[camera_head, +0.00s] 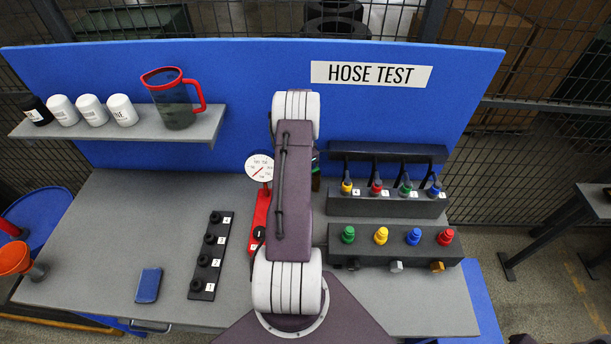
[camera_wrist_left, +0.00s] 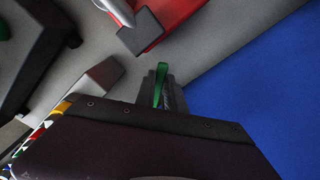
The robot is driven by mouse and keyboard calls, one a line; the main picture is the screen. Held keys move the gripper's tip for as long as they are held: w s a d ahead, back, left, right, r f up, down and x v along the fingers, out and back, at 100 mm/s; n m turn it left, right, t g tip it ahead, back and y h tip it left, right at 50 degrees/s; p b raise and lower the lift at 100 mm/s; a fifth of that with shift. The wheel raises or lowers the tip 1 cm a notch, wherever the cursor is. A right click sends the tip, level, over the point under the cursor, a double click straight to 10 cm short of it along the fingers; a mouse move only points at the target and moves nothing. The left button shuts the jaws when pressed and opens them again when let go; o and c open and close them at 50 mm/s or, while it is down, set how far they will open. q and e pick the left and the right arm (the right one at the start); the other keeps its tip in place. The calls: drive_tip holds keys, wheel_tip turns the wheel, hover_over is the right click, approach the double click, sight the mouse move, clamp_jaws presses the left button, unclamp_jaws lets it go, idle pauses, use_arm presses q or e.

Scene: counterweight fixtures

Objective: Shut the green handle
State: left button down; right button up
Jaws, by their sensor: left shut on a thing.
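The green handle (camera_wrist_left: 160,84) shows in the left wrist view as a narrow green bar between the dark fingers of my left gripper (camera_wrist_left: 161,92). The gripper is shut on it. The blue back panel (camera_wrist_left: 255,100) lies to the right of the fingers in that view. In the head view my arm runs up the middle of the bench and hides the gripper. Only a small green and dark patch (camera_head: 315,158) shows at the arm's right edge; I cannot tell if it is the handle. The handle's body and turn angle are mostly hidden. My right gripper is out of view.
A round gauge (camera_head: 260,168) on a red stand is left of my arm. Hose blocks with coloured fittings (camera_head: 395,236) stand to the right. A black numbered strip (camera_head: 210,255) and blue phone-like slab (camera_head: 148,286) lie left.

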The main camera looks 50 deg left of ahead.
use_arm(q)
drive_tip(key=shift+w+a+f+m+b, duration=0.15)
drive_tip(key=shift+a+m+b, duration=0.3)
drive_tip(key=shift+m, duration=0.8)
drive_tip(key=shift+w+a+m+b, duration=0.3)
drive_tip(key=shift+a+m, duration=0.35)
drive_tip(key=shift+m, duration=0.65)
drive_tip(key=shift+w+a+f+m+b, duration=0.15)
drive_tip(key=shift+a+m+b, duration=0.3)
drive_tip(key=shift+m, duration=0.8)
drive_tip(key=shift+a+r, duration=0.1)
drive_tip(key=shift+a, duration=0.05)
drive_tip(key=c, duration=1.5)
unclamp_jaws()
drive_tip(key=shift+o, duration=0.5)
drive_tip(key=shift+w+a, duration=0.1)
drive_tip(key=shift+w, duration=0.05)
drive_tip(key=shift+r, duration=0.15)
